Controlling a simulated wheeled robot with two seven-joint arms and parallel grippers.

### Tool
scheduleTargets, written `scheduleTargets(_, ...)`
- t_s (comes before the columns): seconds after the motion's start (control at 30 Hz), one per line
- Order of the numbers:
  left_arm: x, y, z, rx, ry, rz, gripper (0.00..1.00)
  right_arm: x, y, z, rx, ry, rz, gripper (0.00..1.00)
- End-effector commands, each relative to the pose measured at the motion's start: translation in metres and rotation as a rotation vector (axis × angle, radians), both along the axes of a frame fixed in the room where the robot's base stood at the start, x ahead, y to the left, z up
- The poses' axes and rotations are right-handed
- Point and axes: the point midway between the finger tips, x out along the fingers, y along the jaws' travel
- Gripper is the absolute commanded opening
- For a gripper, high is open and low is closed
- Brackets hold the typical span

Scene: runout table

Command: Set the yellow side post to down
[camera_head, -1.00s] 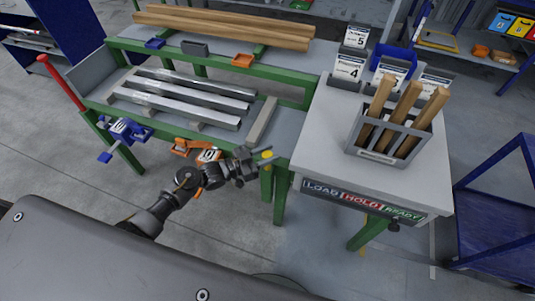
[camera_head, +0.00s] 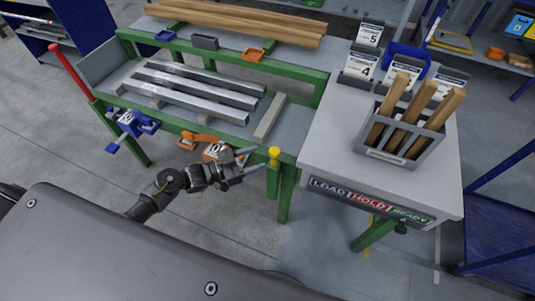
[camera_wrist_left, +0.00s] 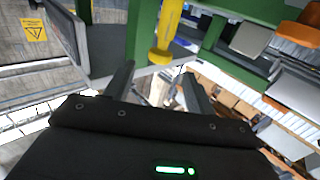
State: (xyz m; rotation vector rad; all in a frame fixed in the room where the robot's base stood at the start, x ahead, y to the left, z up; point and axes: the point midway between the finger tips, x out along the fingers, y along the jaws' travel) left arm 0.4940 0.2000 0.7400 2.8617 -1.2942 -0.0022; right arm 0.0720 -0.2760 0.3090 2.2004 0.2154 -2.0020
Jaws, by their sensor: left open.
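The yellow side post (camera_head: 274,156) stands upright with a round yellow cap above a green table leg, at the table's front edge in the head view. It also shows in the left wrist view (camera_wrist_left: 165,32), just beyond the fingertips and roughly between them. My left gripper (camera_head: 252,162) is open and empty, its fingers pointing right toward the post from its left side. In the left wrist view my left gripper's fingers (camera_wrist_left: 157,72) are spread apart, with a gap to the post. My right gripper is not in view.
A sign panel reading LOAD, HOLD, READY (camera_head: 368,202) fronts the white table to the right. Metal bars (camera_head: 200,90) lie on the runout table.

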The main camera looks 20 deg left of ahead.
Motion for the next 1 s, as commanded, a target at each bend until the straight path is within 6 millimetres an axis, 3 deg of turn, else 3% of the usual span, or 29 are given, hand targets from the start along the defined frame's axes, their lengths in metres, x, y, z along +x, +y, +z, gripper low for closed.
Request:
scheduleTargets(0.3,-0.022,0.025,0.000,0.001,0.001,-0.001,0.55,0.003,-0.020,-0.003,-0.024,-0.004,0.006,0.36)
scheduleTargets(1.0,-0.025,0.019,-0.006,0.046,0.020,0.032,0.55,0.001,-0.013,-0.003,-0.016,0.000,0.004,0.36)
